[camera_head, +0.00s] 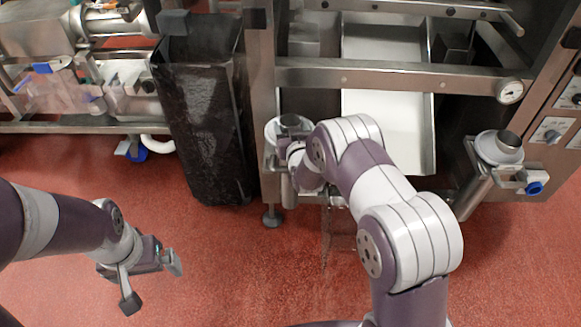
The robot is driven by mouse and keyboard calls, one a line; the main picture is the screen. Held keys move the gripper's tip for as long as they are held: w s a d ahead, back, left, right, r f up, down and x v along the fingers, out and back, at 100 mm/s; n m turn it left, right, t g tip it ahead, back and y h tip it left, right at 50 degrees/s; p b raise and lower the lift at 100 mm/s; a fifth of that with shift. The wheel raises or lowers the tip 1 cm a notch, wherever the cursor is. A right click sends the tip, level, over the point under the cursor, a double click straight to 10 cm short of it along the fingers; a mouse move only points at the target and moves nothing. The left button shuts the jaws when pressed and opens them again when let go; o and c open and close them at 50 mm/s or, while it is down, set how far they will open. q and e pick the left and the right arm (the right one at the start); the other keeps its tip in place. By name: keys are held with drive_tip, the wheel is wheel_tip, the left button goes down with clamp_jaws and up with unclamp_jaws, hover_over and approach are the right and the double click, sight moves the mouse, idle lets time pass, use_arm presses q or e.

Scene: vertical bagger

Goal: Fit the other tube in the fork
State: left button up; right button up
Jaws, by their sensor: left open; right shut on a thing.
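My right gripper (291,143) is at the front left post of the machine, shut on a tube there. The tube's pale collar (272,130) shows beside the gripper, and a steel lower part (287,190) shows below it. My wrist and fingers hide most of this tube and its fork, so I cannot tell how it sits. Another steel tube (473,190) with a white collar (498,148) stands tilted at the machine's right side, beside a bracket with a blue knob (535,188). My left gripper (152,283) is open and empty above the floor at lower left.
A tall black bin or bag (205,130) stands left of the machine post. A white chute (390,125) lies behind my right arm. The red floor (200,245) is clear between my arms.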

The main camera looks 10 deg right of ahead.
sight(289, 121)
drive_tip(key=shift+r, duration=0.15)
drive_tip(key=shift+s+r+p, duration=0.1)
drive_tip(key=shift+r+p, duration=1.25)
drive_tip(key=shift+r, duration=0.25)
drive_tip(key=shift+s+a, duration=0.15)
drive_tip(key=shift+s, duration=0.05)
drive_tip(key=s+a+p, duration=0.2)
drive_tip(key=s+p, duration=0.1)
drive_tip(key=s, duration=0.6)
drive_tip(key=s+a+p, duration=0.3)
drive_tip(key=s, duration=0.7)
drive_tip(key=shift+a, duration=0.2)
drive_tip(key=shift+f, duration=0.1)
